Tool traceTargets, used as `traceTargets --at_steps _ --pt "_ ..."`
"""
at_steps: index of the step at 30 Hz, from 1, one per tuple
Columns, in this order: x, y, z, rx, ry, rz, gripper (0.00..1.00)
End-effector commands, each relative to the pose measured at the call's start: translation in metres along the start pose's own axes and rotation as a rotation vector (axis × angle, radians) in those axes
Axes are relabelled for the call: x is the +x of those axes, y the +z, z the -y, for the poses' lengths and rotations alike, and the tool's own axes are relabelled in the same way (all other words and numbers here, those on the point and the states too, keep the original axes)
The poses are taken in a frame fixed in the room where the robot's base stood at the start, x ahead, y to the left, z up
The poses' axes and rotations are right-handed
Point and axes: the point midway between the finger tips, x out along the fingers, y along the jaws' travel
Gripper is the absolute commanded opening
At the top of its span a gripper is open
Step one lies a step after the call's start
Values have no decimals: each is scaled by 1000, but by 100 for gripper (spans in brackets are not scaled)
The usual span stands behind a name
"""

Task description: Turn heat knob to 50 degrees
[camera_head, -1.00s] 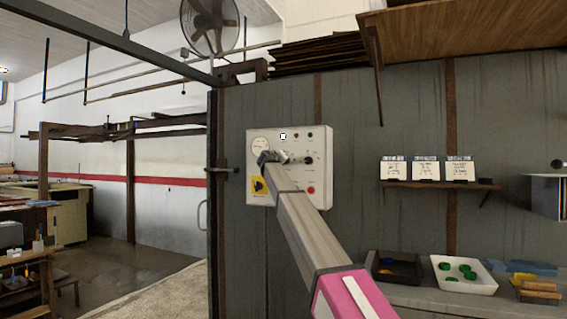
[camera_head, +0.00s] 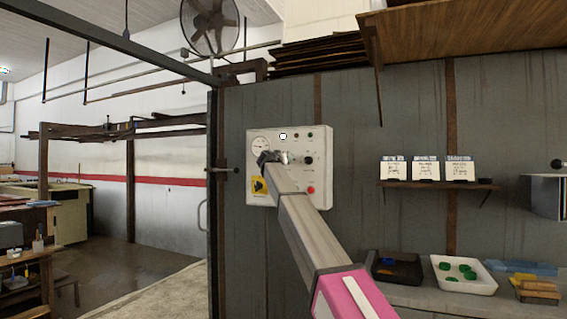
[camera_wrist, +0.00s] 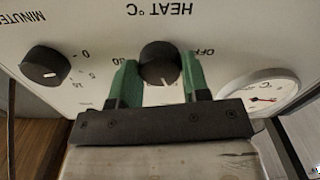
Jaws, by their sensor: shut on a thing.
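The heat knob (camera_wrist: 160,63) is a black round knob under the upside-down label "HEAT °C" in the wrist view. My gripper (camera_wrist: 159,82) has its two green fingers on either side of the knob and is shut on it. A pale pointer mark shows on the knob's lower side, between the fingers. Most of the scale around it is hidden by the fingers; "OFF" and part of a number show. In the head view, my gripper (camera_head: 272,159) is at the white control panel (camera_head: 301,143), and my arm hides the heat knob there.
A black minutes knob (camera_wrist: 45,66) is left of the heat knob in the wrist view. A round temperature gauge (camera_wrist: 258,95) with a red needle is on the right. A red button (camera_head: 311,190) and a yellow warning label (camera_head: 259,189) are on the panel's lower part.

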Motion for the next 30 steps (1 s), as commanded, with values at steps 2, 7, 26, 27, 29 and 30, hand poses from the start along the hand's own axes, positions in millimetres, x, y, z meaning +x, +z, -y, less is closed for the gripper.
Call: traceTargets --at_steps 2,7,26,27,29,30 --pt "-1 1 0 1 0 2 19" --pt "-1 1 0 0 0 3 19" --pt "-13 1 -1 -1 0 0 68" --pt "-18 1 -1 -1 0 0 68" --pt "-26 1 -1 -1 0 1 68" --pt "-33 2 -1 -1 -1 1 68"
